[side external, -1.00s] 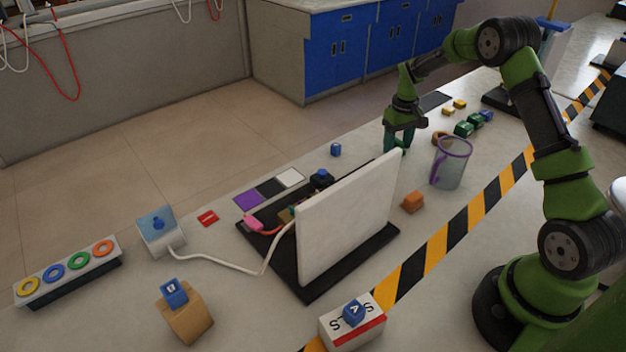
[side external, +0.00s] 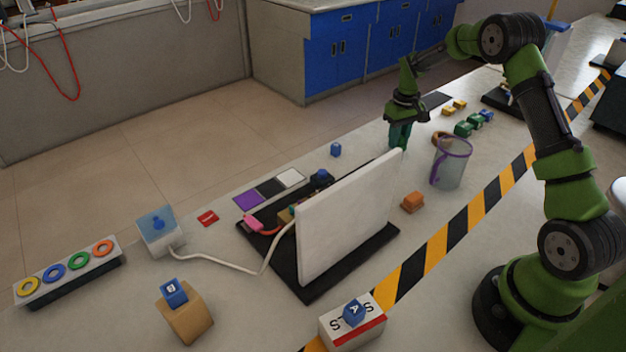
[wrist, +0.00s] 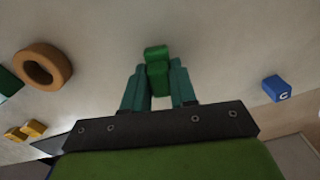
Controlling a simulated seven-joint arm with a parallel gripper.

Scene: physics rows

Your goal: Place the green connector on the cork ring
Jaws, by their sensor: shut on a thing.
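The green connector (wrist: 157,75) sits between the two teal fingers of my gripper (wrist: 158,90) in the wrist view. My gripper is shut on it, and its front end sticks out past the fingertips. In the side external view my gripper (side external: 399,137) points down behind the white panel's far end; the connector cannot be told from the fingers there. The cork ring (wrist: 28,64) lies flat to the left of my gripper in the wrist view, apart from it. In the side view the ring (side external: 435,139) is partly hidden behind the mesh cup.
The mesh cup (side external: 449,168) with a purple rim stands close to the ring. A white upright panel (side external: 345,220) is nearer the camera. Green blocks (side external: 463,129) and yellow blocks (side external: 448,111) lie beyond the ring. A blue lettered cube (wrist: 276,88) lies apart on the right in the wrist view.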

